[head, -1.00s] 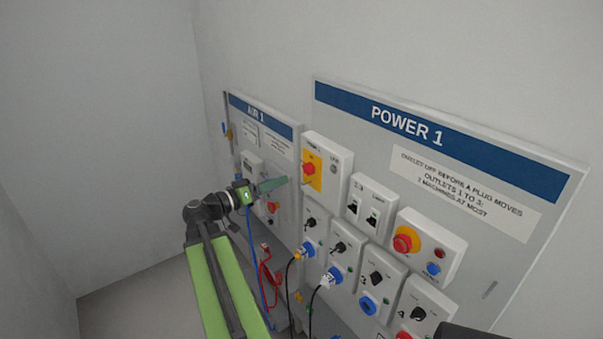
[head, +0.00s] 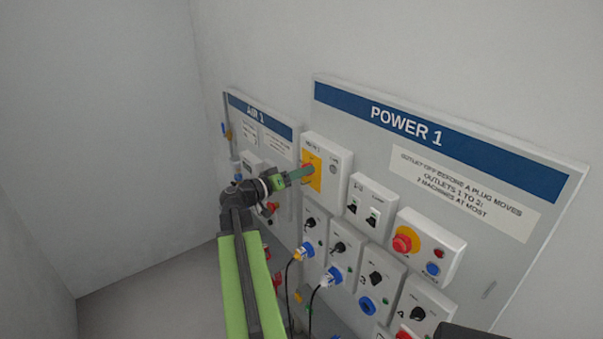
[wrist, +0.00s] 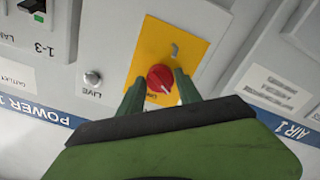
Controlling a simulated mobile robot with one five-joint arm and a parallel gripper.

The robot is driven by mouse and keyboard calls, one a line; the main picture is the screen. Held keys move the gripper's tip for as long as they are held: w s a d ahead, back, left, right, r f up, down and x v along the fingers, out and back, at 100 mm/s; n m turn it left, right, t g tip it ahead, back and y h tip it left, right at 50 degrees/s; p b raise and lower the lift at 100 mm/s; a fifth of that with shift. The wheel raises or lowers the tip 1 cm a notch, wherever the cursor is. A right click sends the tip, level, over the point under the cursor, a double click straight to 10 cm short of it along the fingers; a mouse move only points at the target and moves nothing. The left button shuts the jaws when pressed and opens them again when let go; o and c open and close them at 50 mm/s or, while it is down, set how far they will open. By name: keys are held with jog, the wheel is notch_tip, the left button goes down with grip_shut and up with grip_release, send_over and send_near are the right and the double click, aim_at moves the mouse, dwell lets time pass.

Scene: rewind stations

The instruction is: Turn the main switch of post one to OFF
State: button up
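The main switch is a red round knob (wrist: 159,77) on a yellow plate (head: 318,184), at the upper left of the POWER 1 board (head: 480,166). The wrist view is upside down; there a white mark on the knob points to the lower right. The knob's position labels are too small or hidden to read. My gripper (head: 309,172) is at the switch, hiding most of the knob in the head view. In the wrist view its two green fingers (wrist: 159,86) are apart, one on either side of the knob, with narrow gaps showing.
A LIVE lamp (wrist: 93,77) sits beside the yellow plate. Breakers (head: 365,212) and a red emergency button (head: 405,240) are to the right. The AIR 1 board (head: 282,131) stands left.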

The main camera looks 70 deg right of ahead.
grip_shut()
jog(key=shift+n, duration=2.9)
jog(key=shift+o, duration=2.4)
grip_release()
